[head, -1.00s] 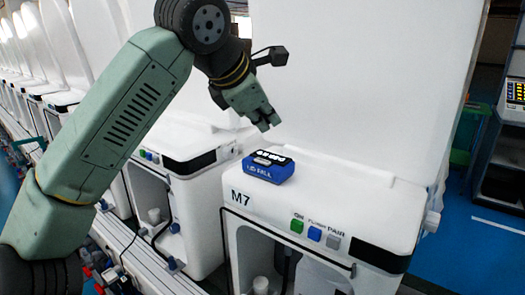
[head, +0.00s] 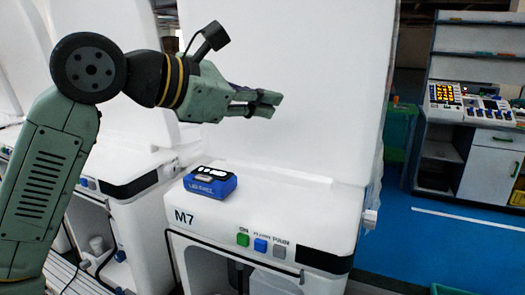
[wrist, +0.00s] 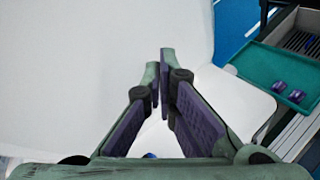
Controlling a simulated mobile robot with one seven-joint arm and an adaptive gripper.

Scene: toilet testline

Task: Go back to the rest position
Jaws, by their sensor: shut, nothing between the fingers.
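My gripper (head: 272,102) is raised in front of the white upright panel (head: 290,70) of the M7 unit, pointing right, with its fingers together and nothing held. In the wrist view my gripper (wrist: 160,72) shows its two fingertips close together against white surfaces. The blue box (head: 210,184) with a lit top sits on the M7 unit's white top, below and left of my gripper and apart from it.
The M7 unit (head: 300,215) has green, blue and grey buttons on its front. Similar white units stand to the left. A control desk (head: 470,115) with lit panels stands at the right beyond open blue floor (head: 430,225). A teal tray (wrist: 275,75) shows in the wrist view.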

